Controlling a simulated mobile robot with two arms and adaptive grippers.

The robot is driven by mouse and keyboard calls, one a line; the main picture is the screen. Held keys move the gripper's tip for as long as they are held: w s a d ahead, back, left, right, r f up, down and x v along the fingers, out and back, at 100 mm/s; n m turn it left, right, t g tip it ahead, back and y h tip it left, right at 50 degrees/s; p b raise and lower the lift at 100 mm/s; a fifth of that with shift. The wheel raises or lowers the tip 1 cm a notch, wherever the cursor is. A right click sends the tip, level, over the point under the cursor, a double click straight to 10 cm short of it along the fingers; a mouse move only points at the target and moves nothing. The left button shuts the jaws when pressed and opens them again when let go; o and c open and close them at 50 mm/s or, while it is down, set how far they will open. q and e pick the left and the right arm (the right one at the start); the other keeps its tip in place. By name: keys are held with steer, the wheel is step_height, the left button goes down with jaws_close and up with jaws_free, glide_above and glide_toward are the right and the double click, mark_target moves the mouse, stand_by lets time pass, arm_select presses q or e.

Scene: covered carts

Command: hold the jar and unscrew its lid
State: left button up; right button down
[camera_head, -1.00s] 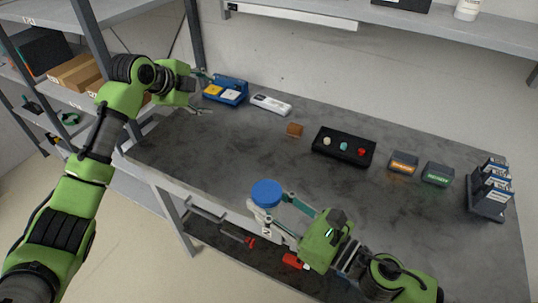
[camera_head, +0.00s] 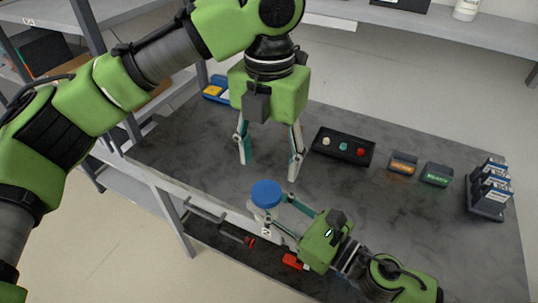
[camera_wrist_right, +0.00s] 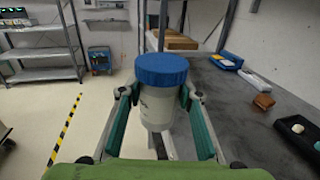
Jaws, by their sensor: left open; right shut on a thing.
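The jar has a blue lid (camera_head: 267,193) and a pale body, seen in the right wrist view as a white cylinder (camera_wrist_right: 158,106) with the blue lid (camera_wrist_right: 161,68) on top. My left gripper (camera_head: 269,170) is open and empty, pointing down, above and behind the jar in the head view. Its fingers are apart from the lid. Much of the jar's body is hidden in the head view.
Two small label boxes (camera_head: 403,163) and a dark rack (camera_head: 488,190) stand farther right.

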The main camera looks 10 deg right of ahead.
mark_target(268, 191)
arm_select(q)
steer(key=shift+s+a+f, duration=0.15)
steer(key=shift+f, duration=0.2)
step_height(268, 191, down, 7)
steer(key=shift+f, duration=0.15)
